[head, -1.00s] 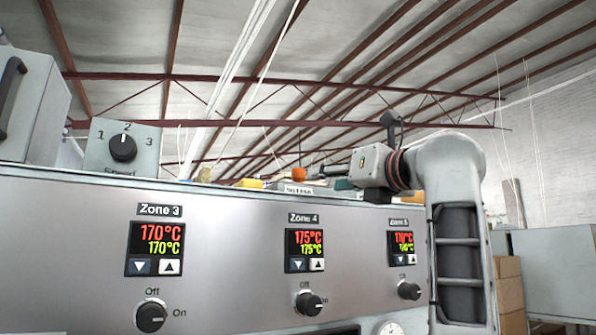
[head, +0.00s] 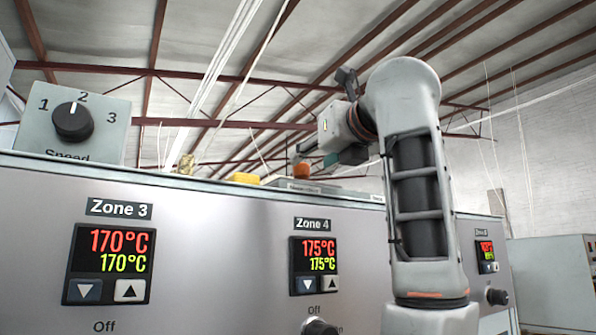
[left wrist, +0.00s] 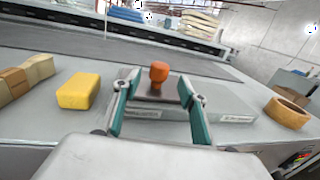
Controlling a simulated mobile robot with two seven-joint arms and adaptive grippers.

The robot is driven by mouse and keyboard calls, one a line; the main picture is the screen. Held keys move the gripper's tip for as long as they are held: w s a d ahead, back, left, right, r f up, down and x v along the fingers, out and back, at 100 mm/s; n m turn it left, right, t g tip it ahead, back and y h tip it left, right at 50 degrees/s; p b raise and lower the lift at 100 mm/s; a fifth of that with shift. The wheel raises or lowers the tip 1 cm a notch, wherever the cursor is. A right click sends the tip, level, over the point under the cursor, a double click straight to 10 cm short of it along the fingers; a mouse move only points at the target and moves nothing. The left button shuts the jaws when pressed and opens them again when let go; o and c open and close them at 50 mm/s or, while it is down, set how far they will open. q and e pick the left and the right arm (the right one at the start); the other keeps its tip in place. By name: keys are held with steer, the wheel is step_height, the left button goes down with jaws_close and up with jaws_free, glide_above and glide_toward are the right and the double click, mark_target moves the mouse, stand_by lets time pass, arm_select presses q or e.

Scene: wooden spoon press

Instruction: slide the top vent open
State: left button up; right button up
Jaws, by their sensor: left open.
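The top vent is a low grey box (head: 335,188) on top of the machine behind the panel, with an orange knob (head: 302,169) standing up on it. In the left wrist view the orange knob (left wrist: 158,72) rises from a dark plate on the grey vent box (left wrist: 232,104). My left gripper (head: 314,153) is open beside the knob in the head view. In the left wrist view its two teal fingers (left wrist: 159,86) stand on either side of the knob, apart from it. Whether the fingertips reach past the knob is unclear. My right gripper is not in view.
A yellow block (left wrist: 79,91) lies left of the vent, beside brown and tan blocks (left wrist: 25,76). A tan ring (left wrist: 287,112) lies to the right. The panel with Zone displays (head: 110,250) and a Speed dial box (head: 73,122) stands in front.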

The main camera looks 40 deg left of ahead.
mark_target(305, 166)
arm_select(q)
steer(key=p+x, duration=0.1)
steer(key=x, duration=0.5)
steer(key=shift+w+a, duration=0.2)
steer(key=shift+a, duration=0.2)
steer(key=shift+w+a, duration=0.15)
steer(key=shift+a, duration=0.05)
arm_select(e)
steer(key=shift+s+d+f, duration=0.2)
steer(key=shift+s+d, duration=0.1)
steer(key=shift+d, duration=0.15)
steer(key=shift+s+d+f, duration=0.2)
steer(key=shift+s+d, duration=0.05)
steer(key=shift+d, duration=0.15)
